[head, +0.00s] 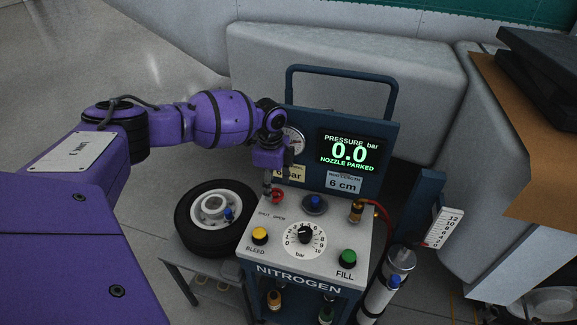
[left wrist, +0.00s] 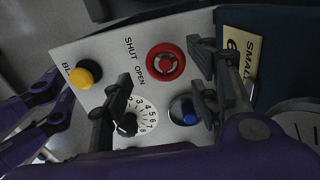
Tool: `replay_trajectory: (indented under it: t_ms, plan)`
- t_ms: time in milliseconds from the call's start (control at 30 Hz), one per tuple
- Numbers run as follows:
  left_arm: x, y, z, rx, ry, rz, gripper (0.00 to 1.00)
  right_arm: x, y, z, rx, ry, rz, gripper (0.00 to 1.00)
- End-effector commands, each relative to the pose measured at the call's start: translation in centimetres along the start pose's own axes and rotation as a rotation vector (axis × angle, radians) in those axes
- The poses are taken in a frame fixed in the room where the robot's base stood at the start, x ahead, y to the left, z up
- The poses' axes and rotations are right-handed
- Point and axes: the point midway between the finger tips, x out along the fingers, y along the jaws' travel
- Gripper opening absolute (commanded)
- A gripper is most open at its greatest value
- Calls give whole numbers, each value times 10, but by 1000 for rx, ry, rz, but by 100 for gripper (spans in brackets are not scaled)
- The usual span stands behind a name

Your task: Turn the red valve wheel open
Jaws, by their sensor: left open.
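The red valve wheel (head: 277,197) sits at the back left of the nitrogen cart's sloped panel, by the SHUT and OPEN labels. My left gripper (head: 269,185) points down at it from above and hides part of it. In the left wrist view the whole wheel (left wrist: 165,62) shows as a red ring with a dark, spoked middle. My right gripper is not in view.
The panel also carries a yellow BLEED button (head: 260,235), a black dial (head: 305,234), a green FILL button (head: 347,257) and a blue knob (head: 315,203). The display (head: 350,150) reads 0.0 bar, NOZZLE PARKED. A wheel with tyre (head: 188,222) lies left of the cart.

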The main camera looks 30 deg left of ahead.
Motion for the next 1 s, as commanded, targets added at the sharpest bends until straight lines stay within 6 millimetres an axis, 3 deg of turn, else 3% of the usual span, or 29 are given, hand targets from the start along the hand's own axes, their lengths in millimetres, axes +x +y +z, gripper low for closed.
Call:
replay_trajectory:
  t_ms: [200,567,867,1000]
  plan:
    - [29,1,0,-1,0,2,56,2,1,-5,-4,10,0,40]
    - [34,1,0,-1,0,1,56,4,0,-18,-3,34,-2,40]
    - [34,1,0,-1,0,2,16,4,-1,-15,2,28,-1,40]
    - [34,1,0,-3,-1,3,13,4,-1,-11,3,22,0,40]
